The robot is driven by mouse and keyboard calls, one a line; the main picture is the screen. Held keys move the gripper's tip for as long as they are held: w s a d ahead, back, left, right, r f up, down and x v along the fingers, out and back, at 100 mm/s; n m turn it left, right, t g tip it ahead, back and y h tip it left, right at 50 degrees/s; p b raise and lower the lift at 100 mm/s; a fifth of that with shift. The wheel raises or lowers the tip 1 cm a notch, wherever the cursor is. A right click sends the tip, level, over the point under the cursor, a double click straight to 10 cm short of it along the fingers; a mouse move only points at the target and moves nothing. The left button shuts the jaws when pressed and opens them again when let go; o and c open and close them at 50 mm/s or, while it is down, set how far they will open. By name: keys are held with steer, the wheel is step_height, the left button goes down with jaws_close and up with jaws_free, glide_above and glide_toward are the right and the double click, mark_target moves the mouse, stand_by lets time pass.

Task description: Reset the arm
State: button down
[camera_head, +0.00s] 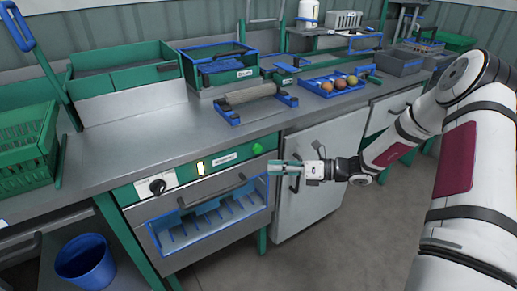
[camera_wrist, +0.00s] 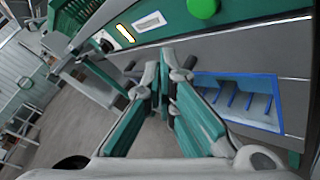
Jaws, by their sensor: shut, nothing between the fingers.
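My gripper (camera_head: 278,168) is at the end of my arm, which reaches in from the right in the head view. It hangs in front of the bench, a little below the worktop edge and near the right end of the green control panel. In the wrist view my gripper (camera_wrist: 160,88) shows its two green-padded fingers with tips together and nothing between them. The fingertips look apart from the bench front. The green button (camera_wrist: 203,7) and the blue-framed drawer window (camera_wrist: 240,98) show beyond the fingers.
The worktop (camera_head: 150,143) carries a blue tray (camera_head: 312,87) with several round fruits, a roller on blue supports (camera_head: 228,112) and green bins (camera_head: 110,77). A blue bucket (camera_head: 85,262) stands at lower left. A black knob (camera_head: 157,187) sits on the panel. The floor (camera_head: 340,240) under my arm is clear.

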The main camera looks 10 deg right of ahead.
stand_by(0.5)
steer(key=s+a+r+n+g+h, duration=0.3)
steer(key=s+a+r+n+g, duration=0.1)
steer(key=s+r+n, duration=0.4)
steer(key=s+a+r+n+g+h, duration=0.35)
steer(key=s+r+n+g, duration=0.2)
steer(key=s+n, duration=0.4)
steer(key=s+d+r+n+t+h, duration=0.1)
steer(key=s+d+r+n+h, duration=0.2)
steer(key=s, duration=0.4)
steer(key=s+d+r+n+t+h, duration=0.1)
steer(key=s+n+h, duration=0.1)
steer(key=s+n, duration=0.45)
steer(key=s+d+r+n+t+h, duration=0.1)
steer(key=s+d+r+n+h, duration=0.15)
steer(key=s, duration=0.55)
step_height(320, 180, up, 17)
steer(key=n+t+p, duration=0.1)
steer(key=t+p, duration=0.2)
steer(key=p, duration=1.2)
steer(key=shift+s+d+f+h, duration=0.15)
steer(key=shift+d+f+h, duration=0.05)
steer(key=shift+h, duration=0.1)
